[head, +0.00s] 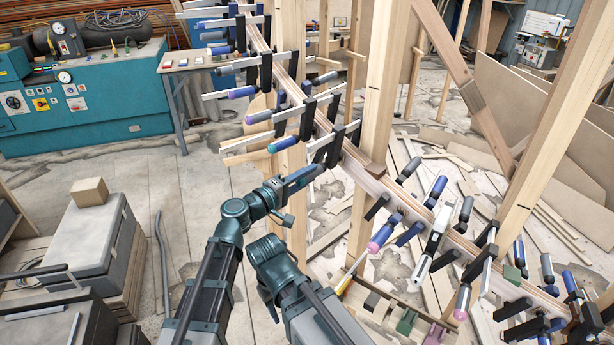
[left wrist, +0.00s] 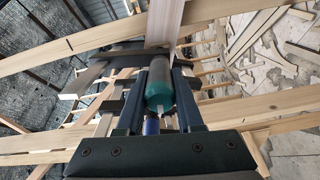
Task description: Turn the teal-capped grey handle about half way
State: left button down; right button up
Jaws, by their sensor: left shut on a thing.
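The grey handle with a teal cap (left wrist: 160,92) is in the middle of the left wrist view, cap end toward the camera. My left gripper (left wrist: 158,78) has a dark finger on each side of it and is shut on it. In the head view my left gripper (head: 301,178) reaches up to the lower edge of the curved stringer (head: 351,152); the handle is not clearly seen there, behind the gripper. A blue handle shows partly below the teal cap in the left wrist view. My right gripper is not visible.
Many clamps with blue, grey and pink-capped handles, such as a pink-capped one (head: 283,144), line the stringer close to my left gripper. Wooden posts (head: 377,105) stand behind. A grey case (head: 90,240) is at left. The floor between is mostly clear.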

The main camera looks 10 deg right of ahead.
pick_arm(q)
jog(key=shift+n, duration=0.6)
jog(key=c, duration=0.5)
grip_release()
jog(key=shift+c, duration=0.2)
jog(key=shift+a, duration=0.1)
jog(key=v, duration=0.7)
jog(key=shift+s+a, duration=0.15)
jog(key=v, duration=0.6)
jog(key=shift+s+a, duration=0.2)
jog(key=shift+a, duration=0.1)
